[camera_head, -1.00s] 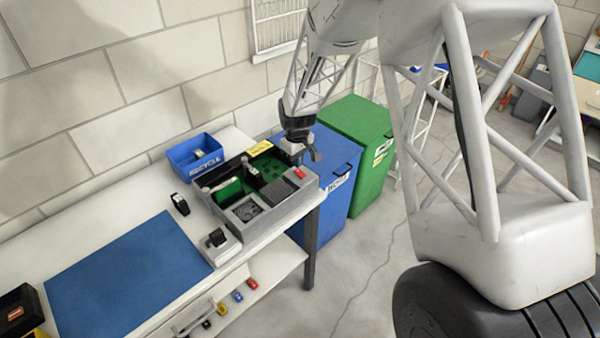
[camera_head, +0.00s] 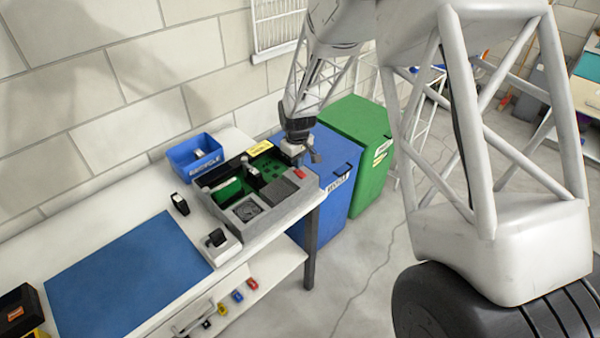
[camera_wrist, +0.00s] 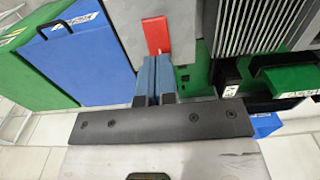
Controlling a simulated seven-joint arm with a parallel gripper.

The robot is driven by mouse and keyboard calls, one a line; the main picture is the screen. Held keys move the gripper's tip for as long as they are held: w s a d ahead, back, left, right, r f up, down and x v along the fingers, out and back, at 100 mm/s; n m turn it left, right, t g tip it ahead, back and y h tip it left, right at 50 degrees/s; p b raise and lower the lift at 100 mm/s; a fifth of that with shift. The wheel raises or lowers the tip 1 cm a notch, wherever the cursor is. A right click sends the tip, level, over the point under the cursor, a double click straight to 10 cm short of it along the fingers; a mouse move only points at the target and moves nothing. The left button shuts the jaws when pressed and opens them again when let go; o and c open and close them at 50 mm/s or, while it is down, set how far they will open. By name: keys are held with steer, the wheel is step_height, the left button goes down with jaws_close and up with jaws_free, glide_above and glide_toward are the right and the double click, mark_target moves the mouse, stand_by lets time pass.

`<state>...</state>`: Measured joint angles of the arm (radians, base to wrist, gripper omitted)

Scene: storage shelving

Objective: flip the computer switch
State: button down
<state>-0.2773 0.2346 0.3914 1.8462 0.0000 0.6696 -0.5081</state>
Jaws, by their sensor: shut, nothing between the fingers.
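The open grey computer case (camera_head: 262,226) lies on the bench, with green boards and dark parts inside. Its red switch (camera_head: 300,173) is on the corner of the case near my gripper (camera_head: 314,157). In the wrist view the red switch (camera_wrist: 157,35) stands out against a grey panel. My gripper (camera_wrist: 154,78) is shut and empty, its blue-grey fingers side by side. The fingertips are right by the near end of the switch; I cannot tell whether they touch it.
A blue recycle tray (camera_head: 196,155) stands behind the case, against the wall. A blue bin (camera_head: 330,205) and a green bin (camera_head: 372,185) stand beyond the bench end. A blue mat (camera_head: 130,275) and a small grey device (camera_head: 220,246) are on the bench.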

steer(key=shift+f, duration=0.9)
stand_by(0.8)
steer(key=shift+r, duration=3.5)
